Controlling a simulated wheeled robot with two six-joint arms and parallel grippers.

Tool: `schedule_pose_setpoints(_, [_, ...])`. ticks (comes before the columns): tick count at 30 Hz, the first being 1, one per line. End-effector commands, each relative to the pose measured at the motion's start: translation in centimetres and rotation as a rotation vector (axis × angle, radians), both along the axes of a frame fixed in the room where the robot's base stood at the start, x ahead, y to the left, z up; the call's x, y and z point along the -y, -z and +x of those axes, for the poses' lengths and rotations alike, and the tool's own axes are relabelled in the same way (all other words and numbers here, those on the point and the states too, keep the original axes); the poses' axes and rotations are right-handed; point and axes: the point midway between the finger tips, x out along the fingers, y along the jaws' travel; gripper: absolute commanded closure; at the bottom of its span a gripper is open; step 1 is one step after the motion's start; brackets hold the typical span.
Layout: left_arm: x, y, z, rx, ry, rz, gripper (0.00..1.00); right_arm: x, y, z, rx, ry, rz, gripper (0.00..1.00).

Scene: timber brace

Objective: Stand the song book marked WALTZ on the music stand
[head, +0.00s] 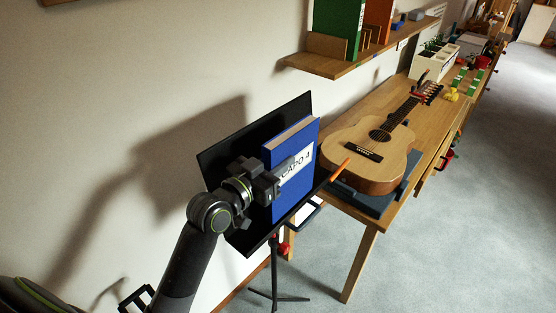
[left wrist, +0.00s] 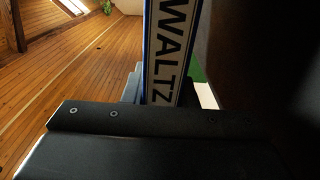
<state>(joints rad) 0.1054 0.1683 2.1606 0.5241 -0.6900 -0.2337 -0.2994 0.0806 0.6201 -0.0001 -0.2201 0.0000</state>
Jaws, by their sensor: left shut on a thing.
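The blue song book (head: 292,135) stands upright, slightly tilted, in front of the black music stand (head: 225,150). Its white label in the head view reads something like "CAPO 4", partly covered. In the left wrist view the book's spine (left wrist: 166,50) reads WALTZ. My left gripper (head: 266,184) is shut on the book at its left edge. The book's lower edge is close to the stand's ledge; I cannot tell if it rests there. My right gripper is not in view.
A wooden bench (head: 440,135) right of the stand holds a guitar (head: 370,140) on a dark mat. An orange stick (head: 340,170) is near the stand's right side. A wall shelf (head: 325,65) with books hangs above. Grey floor (head: 450,255) is clear at right.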

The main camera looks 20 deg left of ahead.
Motion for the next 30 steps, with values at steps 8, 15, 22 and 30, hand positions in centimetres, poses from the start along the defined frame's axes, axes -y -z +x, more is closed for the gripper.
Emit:
schedule_pose_setpoints(8, [0.0, -0.1, 0.1, 0.003, -0.001, 0.000, 1.00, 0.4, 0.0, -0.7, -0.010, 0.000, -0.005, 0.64])
schedule_pose_setpoints(15, [0.0, 0.0, 0.1, 0.002, -0.001, 0.000, 0.49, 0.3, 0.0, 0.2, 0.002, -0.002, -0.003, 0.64])
schedule_pose_setpoints(22, [-0.1, 0.2, 0.0, -0.002, -0.001, 0.002, 0.49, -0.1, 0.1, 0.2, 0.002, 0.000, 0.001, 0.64])
schedule_pose_setpoints(30, [-1.1, 0.4, -2.8, -0.001, -0.001, 0.005, 0.49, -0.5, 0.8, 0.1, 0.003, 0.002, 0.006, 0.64])
